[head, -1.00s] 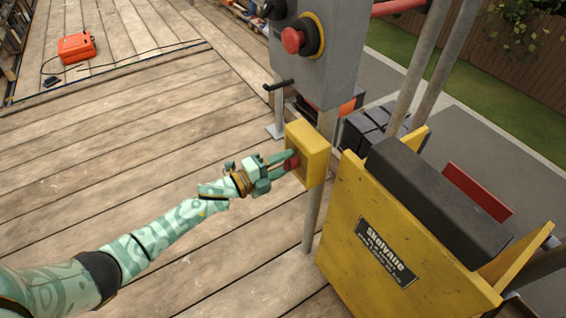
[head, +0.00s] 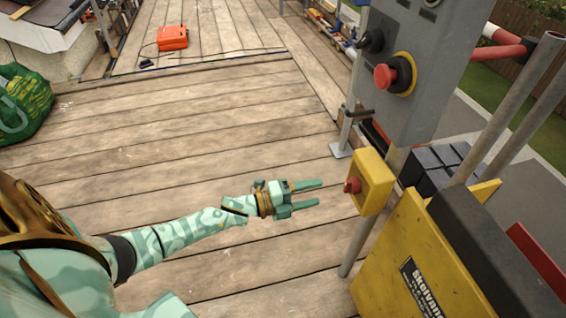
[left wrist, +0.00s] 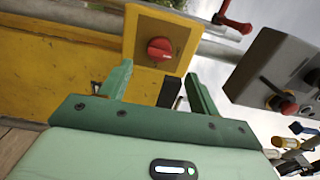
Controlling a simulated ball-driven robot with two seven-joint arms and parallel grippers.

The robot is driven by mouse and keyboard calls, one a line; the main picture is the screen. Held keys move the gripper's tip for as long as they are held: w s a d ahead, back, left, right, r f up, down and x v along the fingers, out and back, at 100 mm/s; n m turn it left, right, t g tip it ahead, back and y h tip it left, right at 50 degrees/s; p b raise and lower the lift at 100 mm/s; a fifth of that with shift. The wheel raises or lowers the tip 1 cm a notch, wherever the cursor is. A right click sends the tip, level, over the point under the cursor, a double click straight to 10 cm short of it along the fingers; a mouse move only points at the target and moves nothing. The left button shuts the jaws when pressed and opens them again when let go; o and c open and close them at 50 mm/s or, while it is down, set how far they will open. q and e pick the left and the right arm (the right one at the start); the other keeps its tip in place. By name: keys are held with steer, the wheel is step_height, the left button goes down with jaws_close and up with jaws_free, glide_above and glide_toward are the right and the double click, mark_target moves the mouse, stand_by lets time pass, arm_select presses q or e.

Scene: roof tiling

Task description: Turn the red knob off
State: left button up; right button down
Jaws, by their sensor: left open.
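The red knob (head: 352,186) sits on the front of a yellow box (head: 373,182) on a post, right of centre in the head view. The knob also shows in the left wrist view (left wrist: 160,50), beyond my fingers, with a pale mark across it. My left gripper (head: 320,194) is open and empty, its two green fingers pointing at the box. A gap separates the fingertips from the knob. In the left wrist view the fingers (left wrist: 156,78) stand apart with nothing between them. My right gripper is not in view.
A grey control panel (head: 410,112) with a red mushroom button (head: 386,77) stands above the yellow box. An orange case (head: 172,38) and green bag (head: 22,102) lie farther off. The plank deck (head: 200,125) is largely clear.

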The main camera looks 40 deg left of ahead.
arm_select(q)
steer(key=v, duration=0.7)
steer(key=shift+p, duration=0.45)
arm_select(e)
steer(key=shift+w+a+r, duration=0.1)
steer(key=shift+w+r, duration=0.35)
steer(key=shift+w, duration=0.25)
arm_select(q)
steer(key=shift+f, duration=0.1)
